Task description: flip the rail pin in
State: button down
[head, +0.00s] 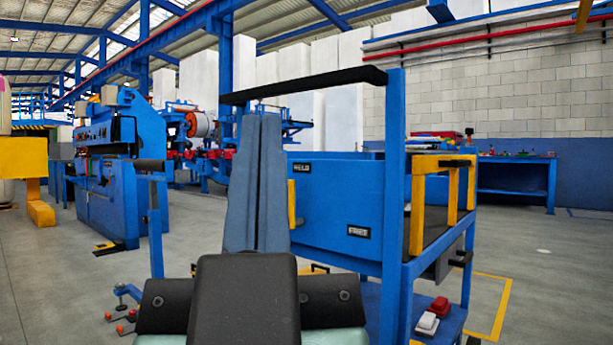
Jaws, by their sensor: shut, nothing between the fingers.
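The blue machine (335,215) with two small black labels stands right of centre. A yellow rail frame (424,163) is on its right side. My gripper is not in view; dark parts of my own body fill the bottom middle and hide what is behind.
A long black bar (303,84) crosses above the machine, with a blue post (393,190) at its right. Red and white pedals (431,314) are low at right. A blue press (120,165) stands at left.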

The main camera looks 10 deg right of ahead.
notch_tip(320, 180, up, 70)
jog(key=p, duration=6.9)
jog(key=shift+f, duration=0.15)
jog(key=shift+a, duration=0.1)
